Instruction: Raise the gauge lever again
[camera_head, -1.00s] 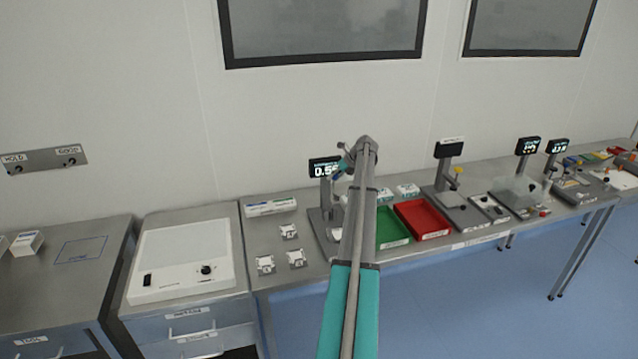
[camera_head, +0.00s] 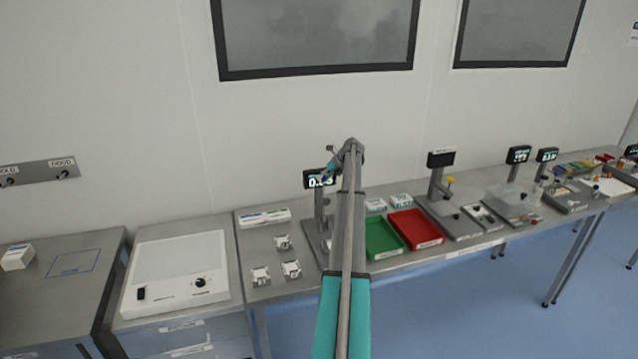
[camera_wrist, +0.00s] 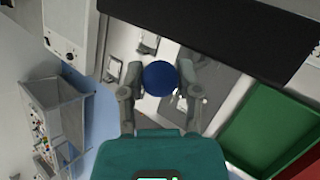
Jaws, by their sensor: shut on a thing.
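The thickness gauge stands on the bench in the head view, with a lit display (camera_head: 317,180) on a grey post (camera_head: 319,207). The display's digits are partly covered by my gripper (camera_head: 331,169). In the wrist view my gripper (camera_wrist: 159,82) has its two fingers on either side of a round blue knob (camera_wrist: 159,77), shut on it. I take the knob to be the end of the gauge lever; the lever's arm is hidden. A dark bar (camera_wrist: 225,32), probably the display housing, crosses the top of the wrist view. My arm hides part of the gauge base.
A green tray (camera_head: 399,251) and a red tray (camera_head: 433,241) sit right of the gauge. Several small white-labelled pieces (camera_head: 291,270) lie left of it. A white box (camera_head: 264,217) lies behind them. Another gauge (camera_head: 440,160) stands farther right.

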